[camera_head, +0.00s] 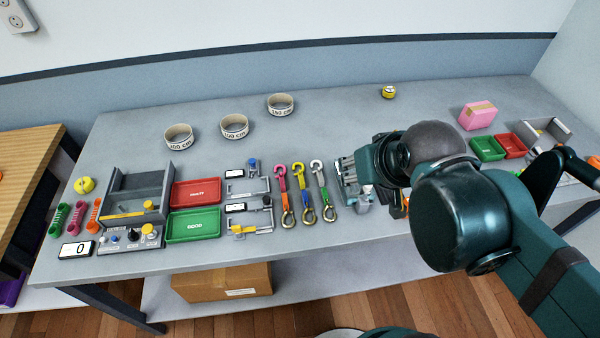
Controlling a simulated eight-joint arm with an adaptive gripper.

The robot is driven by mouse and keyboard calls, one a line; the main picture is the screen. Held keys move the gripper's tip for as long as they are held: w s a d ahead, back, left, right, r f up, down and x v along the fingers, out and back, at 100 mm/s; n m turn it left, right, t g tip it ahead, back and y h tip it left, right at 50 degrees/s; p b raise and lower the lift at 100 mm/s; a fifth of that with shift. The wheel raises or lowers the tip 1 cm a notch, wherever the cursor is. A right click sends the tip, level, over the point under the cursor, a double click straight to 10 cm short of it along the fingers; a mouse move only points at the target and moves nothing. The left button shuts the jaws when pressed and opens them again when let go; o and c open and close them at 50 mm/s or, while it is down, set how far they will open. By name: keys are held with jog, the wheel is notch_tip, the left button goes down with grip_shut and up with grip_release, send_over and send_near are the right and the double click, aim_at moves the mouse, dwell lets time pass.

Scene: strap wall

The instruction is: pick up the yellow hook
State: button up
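The yellow hook (298,168) is the middle one of three hooks lying side by side on the grey table. My gripper (352,182) is to the right of the three hooks, apart from the yellow one. Its dark housing and the arm hide part of the table there. The fingers are small and blend with grey parts around them, so I cannot tell whether they are open or shut.
A pink hook (280,176) lies left of the yellow one and a pale grey hook (317,167) lies right, close by. Red (195,193) and green (193,225) trays stand further left. White rings, including one (281,105), stand behind.

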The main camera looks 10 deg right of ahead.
dwell(0.8)
jog(key=m+g+h+p, duration=0.1)
jog(key=m+g+p, duration=0.6)
jog(key=m+p, duration=0.9)
send_over(300, 173)
jog(key=s+a+b, duration=0.1)
jog(key=s+b, duration=0.1)
jog(key=b, duration=0.1)
jog(key=shift+f+m, duration=1)
jog(key=shift+f, duration=3.65)
jog(key=shift+w, duration=0.15)
jog(key=shift+f, duration=0.15)
jog(key=shift+d+f, duration=0.1)
jog(key=shift+f, duration=1.05)
